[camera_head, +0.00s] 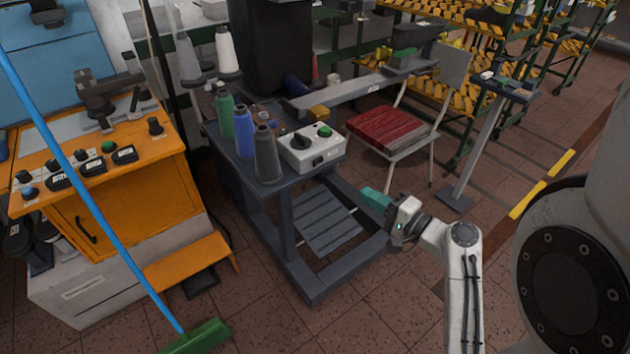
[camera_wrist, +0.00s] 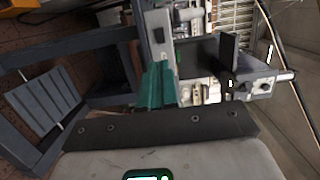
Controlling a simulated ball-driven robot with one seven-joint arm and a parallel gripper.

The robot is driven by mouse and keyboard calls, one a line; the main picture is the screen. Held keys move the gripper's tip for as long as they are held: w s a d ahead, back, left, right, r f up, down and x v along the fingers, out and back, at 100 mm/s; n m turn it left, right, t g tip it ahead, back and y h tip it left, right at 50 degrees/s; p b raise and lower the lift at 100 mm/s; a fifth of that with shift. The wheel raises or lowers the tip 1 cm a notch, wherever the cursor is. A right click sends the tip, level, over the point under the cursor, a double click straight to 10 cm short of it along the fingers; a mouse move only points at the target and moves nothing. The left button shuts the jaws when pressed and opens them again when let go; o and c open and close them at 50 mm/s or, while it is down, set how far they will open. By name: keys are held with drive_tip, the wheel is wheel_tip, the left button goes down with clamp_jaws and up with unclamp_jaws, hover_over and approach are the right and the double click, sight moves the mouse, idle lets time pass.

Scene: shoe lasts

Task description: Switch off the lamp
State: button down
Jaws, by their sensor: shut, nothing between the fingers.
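I cannot make out a lamp for certain in either view. A white control box (camera_head: 313,155) with a black rotary knob (camera_head: 301,141) and a green button (camera_head: 324,131) sits on the dark grey cart (camera_head: 268,190), at its right end. My gripper (camera_head: 368,194), with teal fingers, is right of the cart and lower than the box, apart from it. Its fingers are shut and empty. In the wrist view the teal fingers (camera_wrist: 158,84) point up the picture, with the cart's grey frame to their left.
Green, blue and grey thread cones stand on the cart left of the box. A chair with a red seat (camera_head: 389,131) stands behind my gripper. An orange machine (camera_head: 110,190) with buttons is at left, crossed by a blue broom handle (camera_head: 95,205).

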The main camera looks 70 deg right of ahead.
idle(0.3)
drive_tip(key=p, duration=0.3)
approach(317, 163)
drive_tip(key=x, duration=0.7)
drive_tip(key=shift+s+d+f, duration=0.1)
